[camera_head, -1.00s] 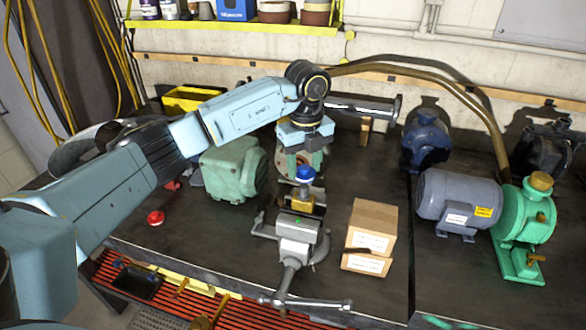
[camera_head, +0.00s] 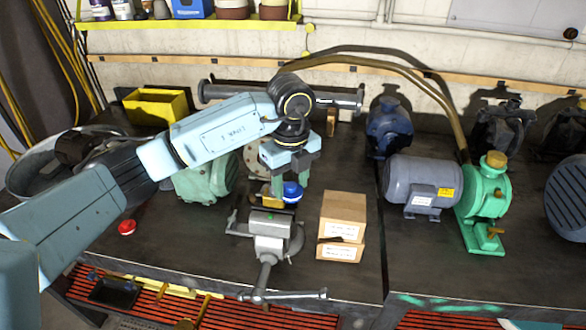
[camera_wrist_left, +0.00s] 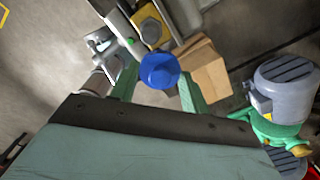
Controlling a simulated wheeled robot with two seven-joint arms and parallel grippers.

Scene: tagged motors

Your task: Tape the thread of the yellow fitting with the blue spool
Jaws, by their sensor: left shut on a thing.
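The yellow fitting (camera_head: 267,196) is held at the top of the grey vise (camera_head: 266,222); it also shows in the left wrist view (camera_wrist_left: 149,31). My left gripper (camera_head: 291,180) has green fingers and is shut on the blue spool (camera_head: 293,192). In the head view the spool is just right of the fitting and overlaps it. In the left wrist view the spool (camera_wrist_left: 160,70) is between the fingers, with the fitting beyond it. I cannot tell whether spool and fitting touch. The fitting's thread is not clearly visible. My right gripper is not in view.
Two stacked cardboard boxes (camera_head: 342,220) stand right of the vise. A green motor housing (camera_head: 207,177) is to its left, and a red button (camera_head: 127,227) lies farther left. A grey motor with a green pump (camera_head: 484,204) stands at the right. The vise handle (camera_head: 282,296) sticks out in front.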

